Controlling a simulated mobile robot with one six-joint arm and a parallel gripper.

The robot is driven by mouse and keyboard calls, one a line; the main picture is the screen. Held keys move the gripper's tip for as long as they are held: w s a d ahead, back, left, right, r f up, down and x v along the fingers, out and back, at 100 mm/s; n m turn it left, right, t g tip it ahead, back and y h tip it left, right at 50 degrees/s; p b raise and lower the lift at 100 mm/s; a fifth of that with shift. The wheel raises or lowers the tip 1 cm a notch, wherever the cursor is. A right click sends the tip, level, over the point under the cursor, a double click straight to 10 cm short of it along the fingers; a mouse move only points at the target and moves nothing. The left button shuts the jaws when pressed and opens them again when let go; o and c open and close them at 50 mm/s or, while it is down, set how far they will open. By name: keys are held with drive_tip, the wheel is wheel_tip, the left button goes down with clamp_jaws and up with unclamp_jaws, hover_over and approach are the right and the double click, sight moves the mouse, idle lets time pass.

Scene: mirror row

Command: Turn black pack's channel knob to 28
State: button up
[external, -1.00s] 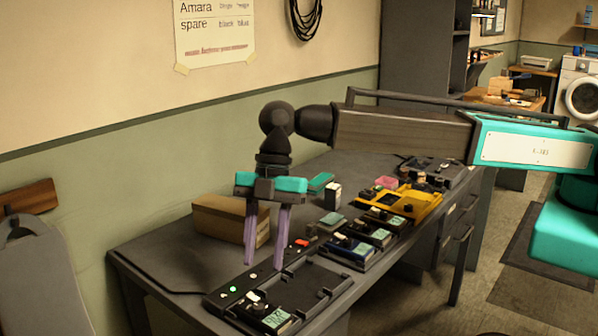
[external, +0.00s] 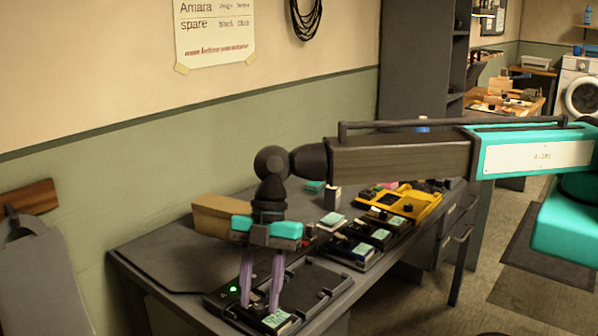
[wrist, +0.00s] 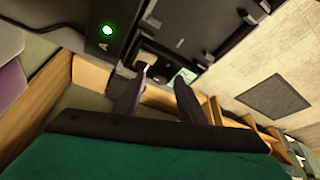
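The black pack sits in the near end of the dark charging strip on the bench. Its green screen (external: 276,319) shows just right of my gripper (external: 259,306). My gripper points down over the pack, fingers apart, with nothing seen held between them. The wrist view also shows my gripper (wrist: 161,78), with the pack's pale knob (wrist: 146,56) by the left fingertip and the screen (wrist: 184,75) beyond the right fingertip. The channel knob is mostly hidden by the fingers, and I cannot tell whether they touch it. The screen's number is too small to read.
A green light (external: 233,289) glows beside the pack. An empty dark tray (external: 327,283) lies to its right. More packs (external: 376,237) and a yellow unit (external: 410,203) stand farther along the bench. A cardboard box (external: 212,216) is behind my gripper.

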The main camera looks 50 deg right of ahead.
clamp_jaws()
drive_tip(key=shift+s+d+f+m+t+b, duration=0.15)
drive_tip(key=shift+m+t+b, duration=0.15)
drive_tip(key=shift+m+b, duration=0.5)
drive_tip(key=shift+s+m+t+b, duration=0.1)
drive_tip(key=shift+m+t+b, duration=0.35)
drive_tip(key=shift+m, duration=1.05)
drive_tip(key=shift+y, duration=0.3)
unclamp_jaws()
